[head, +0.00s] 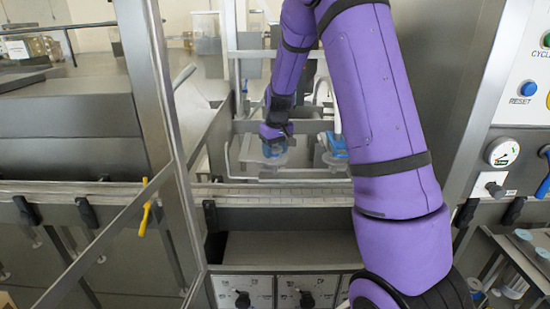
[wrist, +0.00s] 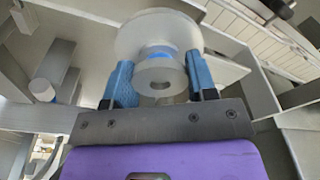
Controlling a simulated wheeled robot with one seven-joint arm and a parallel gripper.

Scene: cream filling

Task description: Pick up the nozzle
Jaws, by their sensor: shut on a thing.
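The nozzle (wrist: 160,72) is a translucent, pale grey round piece with a wide disc and a narrower hollow neck. In the wrist view it sits between the two blue fingers of my gripper (wrist: 162,84), which is shut on it. In the head view my gripper (head: 274,146) is at the middle of the machine frame, and the nozzle (head: 272,161) shows only in part below it. A second translucent piece with blue parts (head: 335,150) is just to the right, partly behind my purple arm.
Metal rails (head: 300,127) of the machine surround my gripper closely. A slanted metal post (head: 165,120) stands to the left. A conveyor edge (head: 270,195) runs in front. A control panel with a blue reset button (head: 529,88) is at the right.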

